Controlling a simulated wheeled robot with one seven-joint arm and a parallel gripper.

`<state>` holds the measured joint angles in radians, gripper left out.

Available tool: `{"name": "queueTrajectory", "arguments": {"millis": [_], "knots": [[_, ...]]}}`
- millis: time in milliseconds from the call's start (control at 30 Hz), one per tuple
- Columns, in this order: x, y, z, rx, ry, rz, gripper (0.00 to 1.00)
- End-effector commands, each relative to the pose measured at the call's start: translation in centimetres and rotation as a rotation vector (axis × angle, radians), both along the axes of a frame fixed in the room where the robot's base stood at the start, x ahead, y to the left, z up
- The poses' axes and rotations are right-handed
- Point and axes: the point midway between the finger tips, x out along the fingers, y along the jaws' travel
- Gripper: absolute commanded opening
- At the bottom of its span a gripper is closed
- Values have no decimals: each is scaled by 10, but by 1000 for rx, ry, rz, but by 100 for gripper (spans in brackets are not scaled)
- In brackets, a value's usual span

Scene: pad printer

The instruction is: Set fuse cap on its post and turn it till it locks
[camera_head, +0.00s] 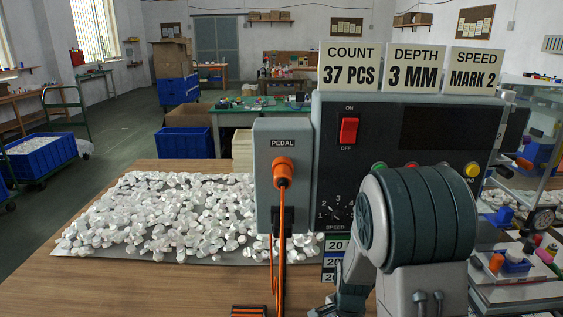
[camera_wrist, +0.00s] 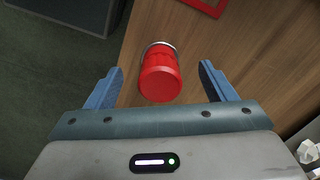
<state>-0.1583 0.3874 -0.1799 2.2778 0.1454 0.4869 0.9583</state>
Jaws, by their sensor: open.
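A red cylindrical cap (camera_wrist: 160,80) with a silver ring at its far end shows over the wooden table in the wrist view; I take it for the fuse cap. My gripper (camera_wrist: 161,66) is open, with one blue finger on each side of the cap. Clear gaps show between the cap and both fingers, so it is not gripped. I cannot tell how high the fingers are above the table. In the head view my arm stands before the dark control box (camera_head: 455,125) and hides part of its front. I cannot make out the post in either view.
A grey pedal box (camera_head: 284,150) with an orange plug and hanging cable stands left of the control box. White pieces cover a sheet (camera_head: 75,248) on the table. A red-edged flat piece (camera_wrist: 205,5) lies at the top of the wrist view. The table's front left is clear.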

Motion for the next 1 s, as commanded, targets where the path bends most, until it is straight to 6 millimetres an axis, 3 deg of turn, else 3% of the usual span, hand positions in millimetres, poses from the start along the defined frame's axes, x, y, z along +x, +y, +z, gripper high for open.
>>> {"name": "queueTrajectory", "arguments": {"millis": [267,700,1000], "knots": [[1,1,18,1,-5,4,77],[1,0,112,1,-5,1,77],[-1,0,139,1,-3,9,77]]}}
